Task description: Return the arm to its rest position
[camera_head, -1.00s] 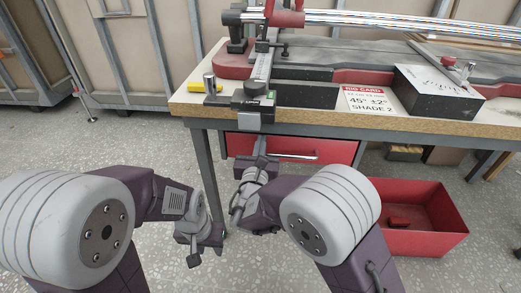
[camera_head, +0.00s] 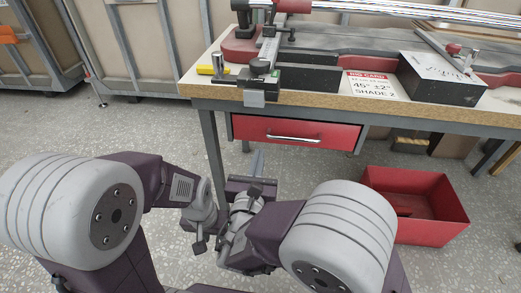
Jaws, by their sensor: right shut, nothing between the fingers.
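My right arm comes in from the lower right, and its gripper (camera_head: 257,163) is shut and empty. Its fingers point away from me over the floor, in front of the workbench (camera_head: 330,100) and below its top. It appears clear of the red drawer (camera_head: 295,132) in the picture. My left arm is folded at the lower left, with its wrist beside the right wrist. The left fingers cannot be made out.
An open red bin (camera_head: 425,215) stands on the floor at right, close to my right arm. On the bench are a clamp (camera_head: 262,75), a dark block (camera_head: 440,80) and a sign card (camera_head: 372,85). Crates stand behind at left. The speckled floor at left is free.

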